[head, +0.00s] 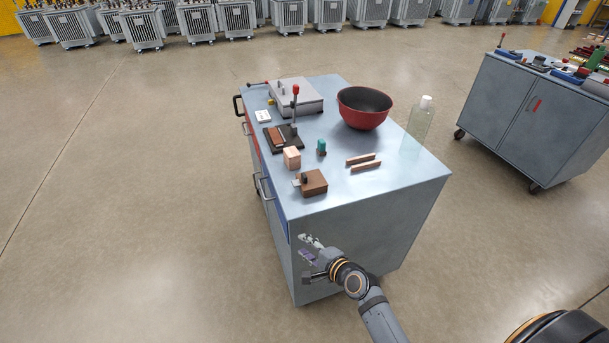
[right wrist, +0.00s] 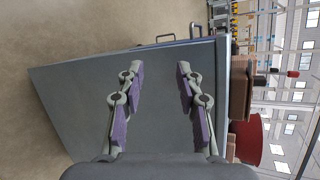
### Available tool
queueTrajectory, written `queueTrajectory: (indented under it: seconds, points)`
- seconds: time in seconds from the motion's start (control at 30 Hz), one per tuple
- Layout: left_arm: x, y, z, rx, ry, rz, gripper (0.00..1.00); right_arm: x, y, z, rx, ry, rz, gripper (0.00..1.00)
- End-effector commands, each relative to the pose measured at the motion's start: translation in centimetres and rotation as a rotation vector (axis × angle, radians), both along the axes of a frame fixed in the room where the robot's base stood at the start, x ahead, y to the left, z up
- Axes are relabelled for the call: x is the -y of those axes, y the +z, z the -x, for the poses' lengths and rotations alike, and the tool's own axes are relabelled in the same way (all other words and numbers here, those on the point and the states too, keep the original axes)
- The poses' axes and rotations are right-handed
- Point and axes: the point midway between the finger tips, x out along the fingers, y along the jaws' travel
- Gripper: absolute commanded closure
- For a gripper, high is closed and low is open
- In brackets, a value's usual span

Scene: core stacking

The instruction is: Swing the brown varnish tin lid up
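A small brown box-shaped tin (head: 314,183) sits near the front left edge of the blue-grey cabinet top. It has a dark piece on its upper left side, and its top looks flat and level; the lid seam is too small to make out. A brown block that looks like the same tin shows in the right wrist view (right wrist: 239,88). My right gripper (head: 308,247) is in front of the cabinet's near side, below the top and apart from the tin. In the right wrist view its fingers (right wrist: 157,73) are spread with nothing between them. My left gripper is not in view.
On the cabinet top (head: 345,203) stand a pinkish block (head: 292,158), a small teal item (head: 321,147), two wooden strips (head: 363,162), a red-handled lever device (head: 295,108), a red bowl (head: 364,108) and a clear bottle (head: 419,120). The front right corner is clear.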

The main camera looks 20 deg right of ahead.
Motion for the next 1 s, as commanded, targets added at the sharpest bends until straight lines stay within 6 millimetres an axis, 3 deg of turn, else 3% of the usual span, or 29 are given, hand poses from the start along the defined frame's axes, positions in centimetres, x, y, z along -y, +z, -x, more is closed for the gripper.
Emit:
queueTrajectory:
  seconds: [0.03, 0.1, 0.3, 0.4, 0.5, 0.73, 1.0]
  points:
    - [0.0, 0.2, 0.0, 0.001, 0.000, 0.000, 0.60, -0.6, 3.8, -0.8, 0.040, -0.023, -0.107, 0.64]
    - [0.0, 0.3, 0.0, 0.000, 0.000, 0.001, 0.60, -0.6, 7.5, -2.3, 0.073, -0.109, -0.337, 0.64]
    - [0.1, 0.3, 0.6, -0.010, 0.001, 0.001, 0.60, 2.3, 11.5, -5.6, 0.101, -0.380, -0.936, 0.64]
    - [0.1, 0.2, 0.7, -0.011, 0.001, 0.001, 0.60, 3.9, 11.9, -6.5, 0.103, -0.484, -1.160, 0.64]
    - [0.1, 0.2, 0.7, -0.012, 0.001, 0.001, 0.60, 4.9, 11.8, -6.9, 0.103, -0.545, -1.279, 0.64]
    - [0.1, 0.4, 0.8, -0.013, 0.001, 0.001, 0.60, 5.1, 11.8, -8.1, 0.103, -0.553, -1.299, 0.64]
    - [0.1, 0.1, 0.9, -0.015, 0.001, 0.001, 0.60, 4.9, 11.7, -13.8, 0.105, -0.551, -1.295, 0.64]
